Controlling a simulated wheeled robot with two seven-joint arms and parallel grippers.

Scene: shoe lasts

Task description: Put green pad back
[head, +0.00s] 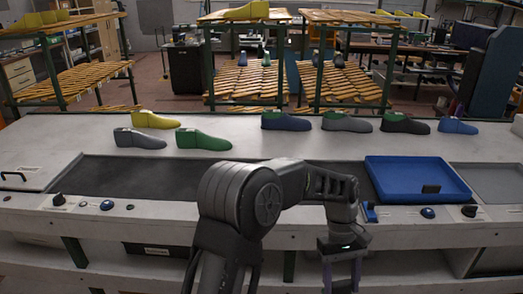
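I see no separate flat green pad. A green shoe last (203,140) lies on the white bench top (240,147), left of centre. A grey last (347,123) and a black last (405,124) at the back right show green at their tops. The fingertips are near or past the lower picture edge. No object shows between them. My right gripper is not in view.
A yellow last (155,119), a grey last (139,138), a dark blue last (285,121) and a blue last (457,126) also lie on the bench. The dark strip left of my arm is clear.

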